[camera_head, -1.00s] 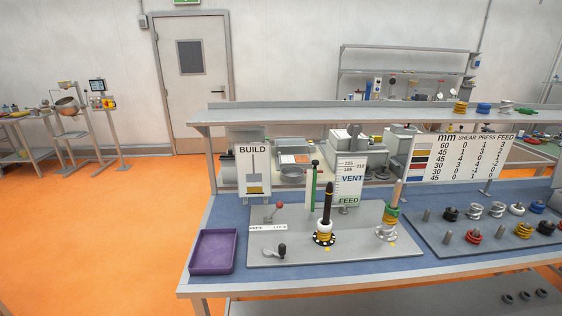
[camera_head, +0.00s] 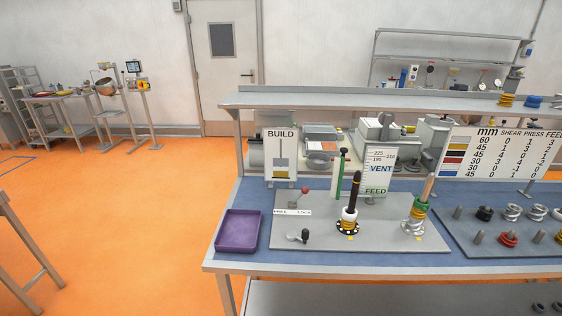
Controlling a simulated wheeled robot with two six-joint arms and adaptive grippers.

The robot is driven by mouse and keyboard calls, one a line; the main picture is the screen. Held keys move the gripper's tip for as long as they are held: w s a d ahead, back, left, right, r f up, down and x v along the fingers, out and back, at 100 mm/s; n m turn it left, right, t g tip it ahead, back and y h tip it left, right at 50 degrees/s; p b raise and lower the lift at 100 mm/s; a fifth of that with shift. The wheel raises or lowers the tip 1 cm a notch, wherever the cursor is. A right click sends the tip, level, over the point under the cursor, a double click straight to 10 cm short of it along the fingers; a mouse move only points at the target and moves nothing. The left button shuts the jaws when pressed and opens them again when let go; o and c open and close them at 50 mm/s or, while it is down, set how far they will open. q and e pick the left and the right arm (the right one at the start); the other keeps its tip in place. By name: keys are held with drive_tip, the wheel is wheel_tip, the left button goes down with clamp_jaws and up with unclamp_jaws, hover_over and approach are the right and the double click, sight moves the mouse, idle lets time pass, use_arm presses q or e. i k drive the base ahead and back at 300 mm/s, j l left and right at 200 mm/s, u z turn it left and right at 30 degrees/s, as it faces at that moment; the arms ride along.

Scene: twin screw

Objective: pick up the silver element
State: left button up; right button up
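Silver spiral elements stand on the grey peg board (camera_head: 470,241) at the right of the bench; one silver element (camera_head: 512,212) shows behind the red one and another silver element (camera_head: 537,212) is beside it. A further silver element (camera_head: 412,226) is at the foot of the right shaft on the build plate (camera_head: 300,234), under yellow and green elements. The left shaft (camera_head: 355,190) is dark and carries white and yellow elements above a black dotted ring. Neither of my grippers is in view.
A purple tray (camera_head: 238,249) sits at the left end of the blue bench top. A BUILD sign (camera_head: 281,140), a VENT/FEED sign (camera_head: 377,177) and a number chart (camera_head: 497,152) stand behind. A shelf (camera_head: 340,98) runs above. Orange floor is open at left.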

sight(511, 214)
drive_tip(key=z, duration=1.5)
drive_tip(key=i+u, duration=0.1)
drive_tip(key=u, duration=0.4)
drive_tip(key=i+l+u, duration=0.25)
drive_tip(key=i+l, duration=0.2)
drive_tip(key=l, duration=0.15)
drive_tip(key=i+l+u, duration=0.15)
drive_tip(key=l, duration=0.2)
drive_tip(key=i+l+u, duration=0.25)
drive_tip(key=i+l, duration=0.2)
drive_tip(key=l, duration=0.3)
drive_tip(key=i+l+u, duration=0.15)
drive_tip(key=l, duration=0.2)
